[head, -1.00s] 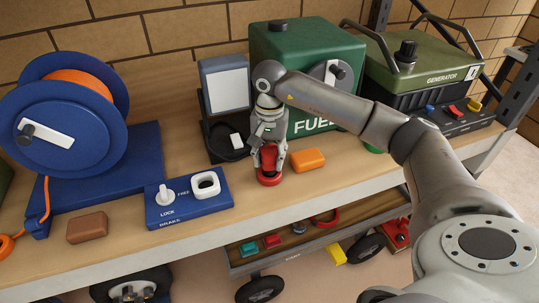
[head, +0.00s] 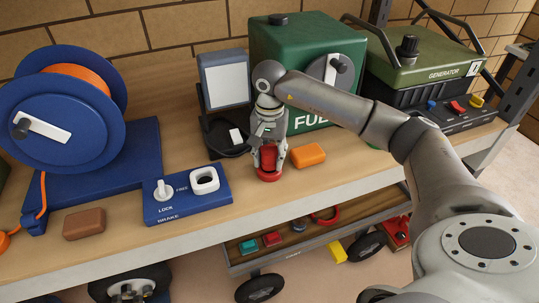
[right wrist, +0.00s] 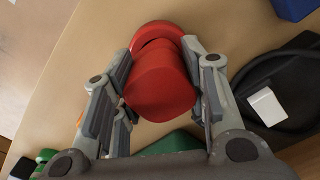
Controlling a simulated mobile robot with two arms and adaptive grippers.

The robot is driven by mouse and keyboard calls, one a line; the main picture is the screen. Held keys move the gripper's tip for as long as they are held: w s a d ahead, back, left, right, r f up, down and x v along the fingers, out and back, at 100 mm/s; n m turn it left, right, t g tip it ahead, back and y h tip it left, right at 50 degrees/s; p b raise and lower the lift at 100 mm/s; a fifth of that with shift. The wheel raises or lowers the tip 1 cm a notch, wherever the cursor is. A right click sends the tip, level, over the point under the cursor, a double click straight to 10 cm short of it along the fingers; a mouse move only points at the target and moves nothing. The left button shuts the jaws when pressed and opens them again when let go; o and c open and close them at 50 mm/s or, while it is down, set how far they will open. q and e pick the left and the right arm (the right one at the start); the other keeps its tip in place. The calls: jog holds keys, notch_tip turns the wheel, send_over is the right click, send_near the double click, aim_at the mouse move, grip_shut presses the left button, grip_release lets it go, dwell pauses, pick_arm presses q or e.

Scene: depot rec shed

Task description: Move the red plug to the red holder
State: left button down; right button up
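The red plug (right wrist: 160,90) is a short red cylinder. It stands upright on the bench between the fingers of my right gripper (head: 269,150). In the right wrist view, the finger pads lie close along both sides of the plug, and the gripper looks shut on it. A wider round red base (head: 268,176), seemingly the red holder, is at the plug's lower end. It also shows in the right wrist view (right wrist: 157,32). How deep the plug sits in it is hidden. My left gripper is not in view.
An orange block (head: 308,155) lies just right of the plug. A black stand (head: 226,133) is close behind left. A blue brake panel (head: 186,196), brown block (head: 84,223) and cable reel (head: 142,150) stand left. A green fuel box (head: 300,45) stands behind.

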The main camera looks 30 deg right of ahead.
jog(key=o, duration=0.5)
jog(key=shift+r, duration=0.1)
notch_tip(320, 180, up, 12)
dwell(0.4)
